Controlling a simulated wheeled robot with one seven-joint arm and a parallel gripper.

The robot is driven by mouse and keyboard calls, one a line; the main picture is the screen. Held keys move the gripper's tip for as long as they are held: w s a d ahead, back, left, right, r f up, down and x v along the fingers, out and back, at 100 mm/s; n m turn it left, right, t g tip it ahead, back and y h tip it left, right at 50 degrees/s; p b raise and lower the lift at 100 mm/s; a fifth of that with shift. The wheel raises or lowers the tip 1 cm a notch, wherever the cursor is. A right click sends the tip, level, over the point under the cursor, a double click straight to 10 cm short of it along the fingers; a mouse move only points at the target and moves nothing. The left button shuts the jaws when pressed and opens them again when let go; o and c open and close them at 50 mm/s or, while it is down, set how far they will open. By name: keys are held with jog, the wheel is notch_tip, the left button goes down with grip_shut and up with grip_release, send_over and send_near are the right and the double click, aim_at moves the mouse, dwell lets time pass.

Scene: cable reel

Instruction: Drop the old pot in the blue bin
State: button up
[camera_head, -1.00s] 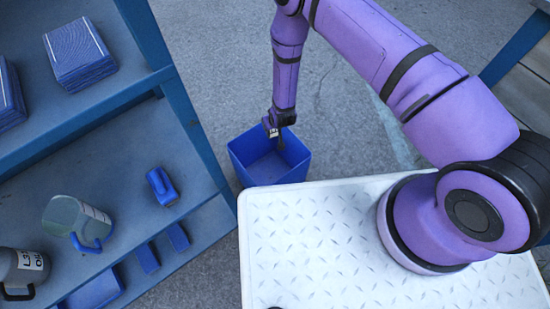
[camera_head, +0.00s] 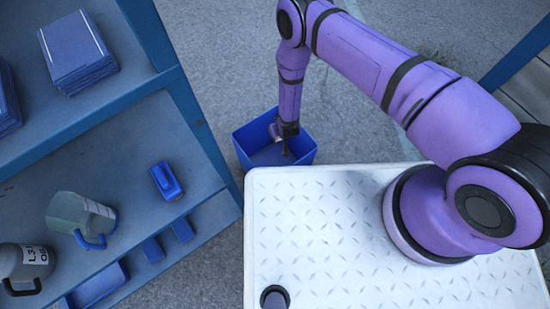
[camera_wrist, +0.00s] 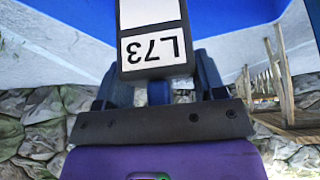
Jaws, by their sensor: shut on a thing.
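My gripper (camera_head: 287,148) points down at the blue bin (camera_head: 241,151), with its fingertips over or just inside the opening; the exact depth is unclear. The bin stands on the floor beyond the white platform. In the wrist view my gripper (camera_wrist: 158,92) is shut on a dark grey thing (camera_wrist: 155,72) with a white label reading "L73". I take it to be the old pot, but only part of it shows. Blue surfaces show behind it in the wrist view. In the head view the held thing is small and mostly hidden by the gripper.
A blue shelf unit (camera_head: 203,140) stands at left. It holds a grey labelled pot (camera_head: 22,266), a greenish cup-like vessel (camera_head: 72,218), a small blue item (camera_head: 165,181) and blue stacks (camera_head: 76,52). The white treaded platform (camera_head: 330,250) lies just in front of the bin.

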jog(key=shift+f, duration=0.3)
jog(key=o, duration=1.1)
jog(key=v, duration=1.1)
jog(key=shift+f, duration=0.15)
